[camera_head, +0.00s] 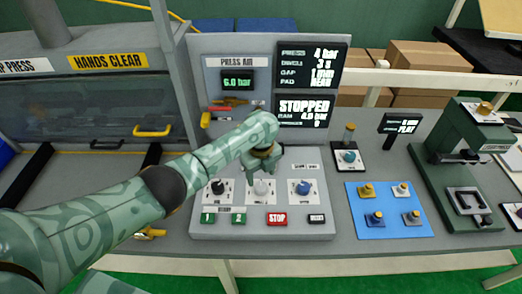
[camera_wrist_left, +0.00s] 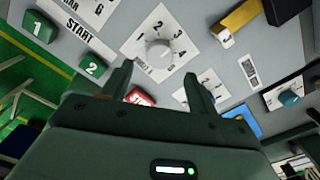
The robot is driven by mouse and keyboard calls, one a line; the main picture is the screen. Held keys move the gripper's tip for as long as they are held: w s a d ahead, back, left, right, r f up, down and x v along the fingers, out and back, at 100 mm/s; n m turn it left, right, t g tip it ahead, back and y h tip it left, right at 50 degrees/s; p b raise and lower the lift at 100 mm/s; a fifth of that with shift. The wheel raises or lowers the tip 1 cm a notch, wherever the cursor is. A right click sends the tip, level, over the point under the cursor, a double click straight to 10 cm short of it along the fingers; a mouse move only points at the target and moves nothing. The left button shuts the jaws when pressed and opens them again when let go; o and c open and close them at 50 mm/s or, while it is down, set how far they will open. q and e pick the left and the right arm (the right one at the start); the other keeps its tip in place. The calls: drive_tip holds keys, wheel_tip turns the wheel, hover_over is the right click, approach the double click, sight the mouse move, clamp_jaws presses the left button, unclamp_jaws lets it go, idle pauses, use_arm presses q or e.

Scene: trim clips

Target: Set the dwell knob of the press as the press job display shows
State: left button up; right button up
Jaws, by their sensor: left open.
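The job display (camera_head: 312,65) on the press panel reads press 4 bar, dwell 3 s and gap 1 mm; its pad line is hard to read. The white knob (camera_head: 262,187) is the middle of three knobs on the sloped console. It also shows in the left wrist view (camera_wrist_left: 158,53) on a plate with numbers around it; where it points is unclear. My left gripper (camera_head: 262,172) is open above the white knob. In the left wrist view its fingers (camera_wrist_left: 157,90) are apart and empty, with the knob ahead between them. My right gripper is not in view.
A black knob (camera_head: 217,187) and a blue knob (camera_head: 304,187) flank it. Green buttons (camera_head: 239,218) and a red stop button (camera_head: 277,219) lie in front. The status display (camera_head: 304,111) reads stopped. A blue mat (camera_head: 375,228) with several small parts lies to the right.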

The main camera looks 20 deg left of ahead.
sight(261, 186)
use_arm(q)
wheel_tip(261, 186, up, 11)
drive_tip(key=p, duration=0.3)
drive_tip(key=shift+s+f, duration=0.1)
drive_tip(key=shift+f, duration=0.05)
